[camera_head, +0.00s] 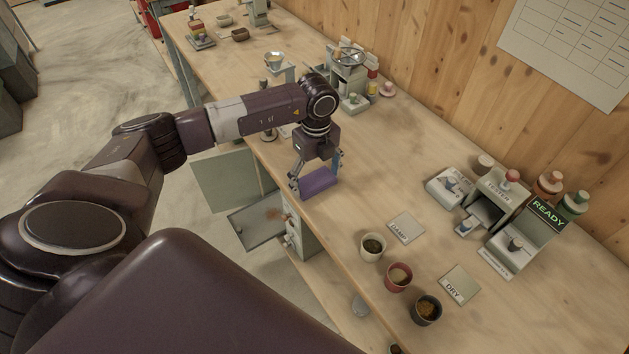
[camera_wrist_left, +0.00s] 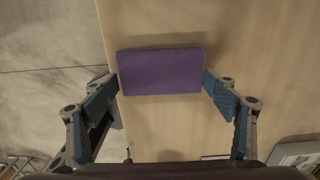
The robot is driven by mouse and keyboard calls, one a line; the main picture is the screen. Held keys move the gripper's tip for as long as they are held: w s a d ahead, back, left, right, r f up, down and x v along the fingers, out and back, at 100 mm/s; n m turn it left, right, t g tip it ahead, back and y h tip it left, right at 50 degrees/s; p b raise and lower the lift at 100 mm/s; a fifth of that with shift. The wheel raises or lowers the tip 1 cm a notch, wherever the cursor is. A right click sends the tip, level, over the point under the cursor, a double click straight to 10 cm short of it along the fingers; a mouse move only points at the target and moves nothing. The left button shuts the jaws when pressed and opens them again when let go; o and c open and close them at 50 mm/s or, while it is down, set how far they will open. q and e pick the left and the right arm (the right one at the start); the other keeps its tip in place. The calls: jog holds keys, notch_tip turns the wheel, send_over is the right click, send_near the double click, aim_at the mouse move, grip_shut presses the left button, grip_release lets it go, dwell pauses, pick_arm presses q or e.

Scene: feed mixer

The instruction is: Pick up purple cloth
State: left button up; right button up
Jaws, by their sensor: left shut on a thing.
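The purple cloth (camera_head: 319,184) is a flat, folded rectangle at the left edge of the wooden table. My left gripper (camera_head: 317,180) points down at it and is shut on it, with a finger at each end. In the left wrist view the cloth (camera_wrist_left: 161,72) lies between the two fingertips of my left gripper (camera_wrist_left: 161,80), which touch or nearly touch its short sides. A soft shadow shows beside the cloth on the tabletop; I cannot tell whether it is resting or slightly raised. My right gripper is not in view.
Several cups, including a red one (camera_head: 398,277), stand at the front of the table (camera_head: 380,180) near the DAMP card (camera_head: 405,228) and DRY card (camera_head: 459,284). A tester (camera_head: 497,200) and a READY sign (camera_head: 548,217) stand at right.

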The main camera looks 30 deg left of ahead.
aim_at(316, 181)
pick_arm(q)
jog(key=shift+r, duration=0.1)
jog(key=shift+c, duration=0.5)
jog(key=shift+r, duration=0.2)
notch_tip(316, 181, up, 18)
jog(key=b, duration=0.4)
jog(key=s+d+f+n, duration=0.2)
jog(key=s+d+n, duration=0.4)
jog(key=n, duration=0.5)
jog(key=s+d+f+n, duration=0.3)
jog(key=s+d+n, duration=0.3)
jog(key=s+n, duration=0.3)
jog(key=shift+d+f+n, duration=0.2)
jog(key=shift+d+n, duration=0.1)
jog(key=shift+n, duration=0.9)
